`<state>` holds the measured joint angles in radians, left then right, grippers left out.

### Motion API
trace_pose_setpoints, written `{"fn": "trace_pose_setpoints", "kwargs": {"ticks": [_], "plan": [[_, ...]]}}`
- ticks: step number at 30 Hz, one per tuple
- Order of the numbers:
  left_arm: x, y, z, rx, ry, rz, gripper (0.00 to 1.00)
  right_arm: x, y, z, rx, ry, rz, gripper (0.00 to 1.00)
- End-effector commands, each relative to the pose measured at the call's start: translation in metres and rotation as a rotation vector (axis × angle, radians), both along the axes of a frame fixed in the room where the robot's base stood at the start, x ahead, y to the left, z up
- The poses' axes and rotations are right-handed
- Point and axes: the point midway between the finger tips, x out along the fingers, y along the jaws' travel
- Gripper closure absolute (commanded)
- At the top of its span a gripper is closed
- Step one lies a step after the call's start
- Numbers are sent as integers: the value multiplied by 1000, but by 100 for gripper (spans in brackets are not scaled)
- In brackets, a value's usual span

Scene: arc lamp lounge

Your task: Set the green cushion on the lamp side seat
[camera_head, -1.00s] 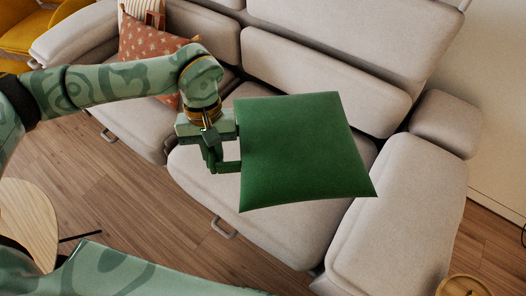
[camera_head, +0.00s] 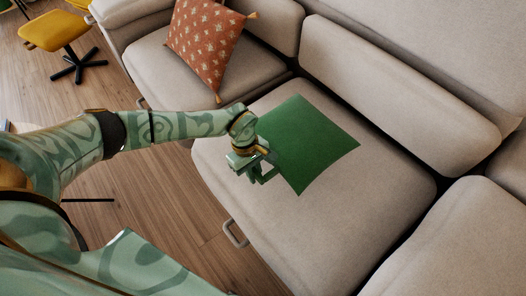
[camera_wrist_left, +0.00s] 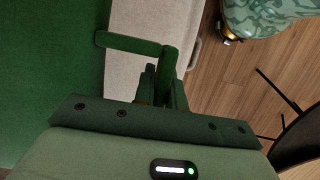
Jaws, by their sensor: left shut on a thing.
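The green cushion (camera_head: 308,146) is at the edge of my left gripper (camera_head: 264,170), which is shut on its near left side. In the head view the cushion lies flat over the middle sofa seat (camera_head: 300,235); I cannot tell whether it touches the seat. In the left wrist view the cushion (camera_wrist_left: 48,60) fills the left side, beside the gripper fingers (camera_wrist_left: 158,75). The arc lamp is not in view, so I cannot tell which seat is on its side. My right gripper is not in view.
A rust patterned cushion (camera_head: 204,45) leans on the seat to the left. The backrest (camera_head: 400,95) rises behind the middle seat. Another seat section (camera_head: 455,245) is at the right. A yellow chair (camera_head: 52,31) stands at the far left on wooden floor.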

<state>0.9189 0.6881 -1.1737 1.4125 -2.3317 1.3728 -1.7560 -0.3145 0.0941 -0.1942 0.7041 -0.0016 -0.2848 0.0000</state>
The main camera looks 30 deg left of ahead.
Motion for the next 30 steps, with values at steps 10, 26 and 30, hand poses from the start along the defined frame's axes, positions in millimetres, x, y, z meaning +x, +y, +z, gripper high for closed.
{"fn": "trace_pose_setpoints", "kwargs": {"ticks": [10, 26, 30], "plan": [[30, 10, -43, -2, 4, -3, 100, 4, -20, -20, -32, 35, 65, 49], [35, 13, -76, -1, 1, -3, 100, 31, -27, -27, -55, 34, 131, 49], [34, 13, -78, 0, 1, -3, 100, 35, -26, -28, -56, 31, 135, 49]]}}
